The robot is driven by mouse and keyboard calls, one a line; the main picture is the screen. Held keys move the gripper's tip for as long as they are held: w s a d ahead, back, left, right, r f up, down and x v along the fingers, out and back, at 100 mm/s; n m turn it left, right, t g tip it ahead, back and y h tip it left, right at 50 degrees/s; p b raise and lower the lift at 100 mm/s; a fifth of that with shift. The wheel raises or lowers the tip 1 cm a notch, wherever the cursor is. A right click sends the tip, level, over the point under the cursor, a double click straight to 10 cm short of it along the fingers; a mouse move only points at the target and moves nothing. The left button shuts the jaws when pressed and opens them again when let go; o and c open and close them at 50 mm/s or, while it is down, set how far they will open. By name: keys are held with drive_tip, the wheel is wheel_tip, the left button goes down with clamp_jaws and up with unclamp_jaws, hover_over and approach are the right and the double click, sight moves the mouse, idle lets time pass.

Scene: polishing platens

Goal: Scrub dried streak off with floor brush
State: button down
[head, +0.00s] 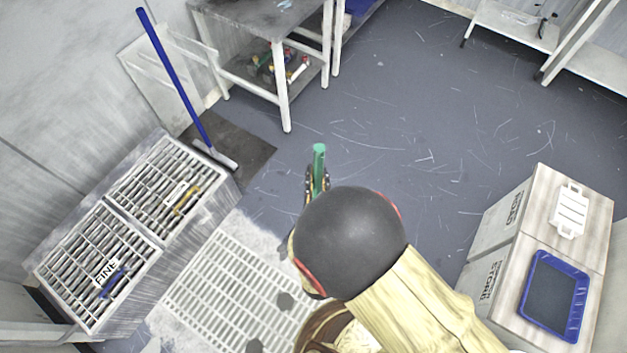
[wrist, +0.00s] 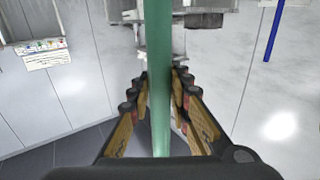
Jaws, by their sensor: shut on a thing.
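A green pole (head: 319,158) stands up from my gripper (head: 317,184) in the head view. In the wrist view the pole (wrist: 160,60) runs upright between the two fingers of my gripper (wrist: 161,88), which is shut on it. The lower end of the pole and any brush head are hidden behind my arm. A pale, whitish patch (head: 240,228) lies on the floor around a floor grate (head: 222,290), with a few dark grey blotches (head: 284,300) on it. I cannot tell which mark is the dried streak.
A blue-handled tool (head: 172,72) leans on the wall, its flat head on a dark mat (head: 250,150). A slatted two-bay unit (head: 122,208) stands at left. A cabinet (head: 548,225) with a blue tray (head: 553,296) stands at right. The grey floor (head: 420,110) beyond is clear.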

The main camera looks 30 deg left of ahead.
drive_tip(key=shift+w, duration=0.55)
drive_tip(key=shift+w+r, duration=0.1)
drive_tip(key=shift+w, duration=0.05)
drive_tip(key=shift+w+d+b, duration=0.1)
drive_tip(key=shift+w+b, duration=0.35)
drive_tip(key=shift+w, duration=1.2)
drive_tip(key=shift+w+d+f+b, duration=0.15)
drive_tip(key=shift+w+b, duration=0.1)
drive_tip(key=shift+w, duration=0.6)
drive_tip(key=shift+w+d+f+b, duration=0.1)
drive_tip(key=shift+w+b, duration=0.1)
drive_tip(key=shift+w, duration=0.65)
drive_tip(key=shift+w+d+r+b, duration=0.1)
drive_tip(key=shift+w+b, duration=0.2)
drive_tip(key=shift+w, duration=1.55)
